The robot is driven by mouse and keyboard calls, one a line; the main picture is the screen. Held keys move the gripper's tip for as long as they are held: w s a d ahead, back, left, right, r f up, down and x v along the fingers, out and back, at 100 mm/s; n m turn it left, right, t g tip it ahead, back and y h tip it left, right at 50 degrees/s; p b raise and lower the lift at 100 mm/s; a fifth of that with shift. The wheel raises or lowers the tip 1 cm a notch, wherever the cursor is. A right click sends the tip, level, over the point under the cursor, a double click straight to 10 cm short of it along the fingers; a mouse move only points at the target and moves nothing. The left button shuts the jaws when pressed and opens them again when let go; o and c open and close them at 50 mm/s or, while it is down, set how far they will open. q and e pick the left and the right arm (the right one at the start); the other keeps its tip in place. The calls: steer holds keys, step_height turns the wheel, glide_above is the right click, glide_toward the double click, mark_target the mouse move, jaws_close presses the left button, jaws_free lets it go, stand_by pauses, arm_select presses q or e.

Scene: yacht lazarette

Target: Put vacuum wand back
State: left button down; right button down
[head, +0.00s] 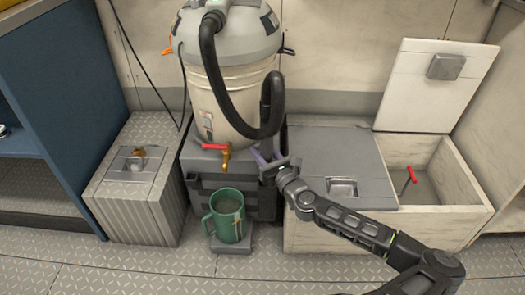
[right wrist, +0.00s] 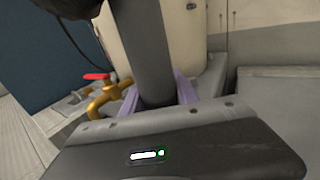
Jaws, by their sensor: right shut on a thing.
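The vacuum (head: 235,85) is a cream drum with a grey lid, standing on a dark grey base. Its black hose (head: 212,65) loops down from the lid and curves back up on the right into the thicker dark vacuum wand (head: 272,100). My right gripper (head: 263,157) is beside the drum's lower right side, its purple fingers low by the wand. In the right wrist view, the dark grey wand (right wrist: 150,60) stands nearly upright between the fingers, and the gripper is shut on it. Its lower end is hidden behind the gripper body. My left gripper is out of view.
A brass tap with a red handle (head: 221,150) projects left of my right gripper. A green mug (head: 227,217) stands below it. A ribbed box (head: 135,190) is at left. The locker at right has an open lid (head: 437,85) and a red T-handle (head: 410,178) inside.

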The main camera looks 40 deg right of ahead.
steer(key=shift+f+b, duration=0.45)
steer(key=shift+f, duration=0.8)
steer(key=c, duration=0.9)
jaws_free()
steer(key=shift+o, duration=0.2)
steer(key=shift+f, duration=0.1)
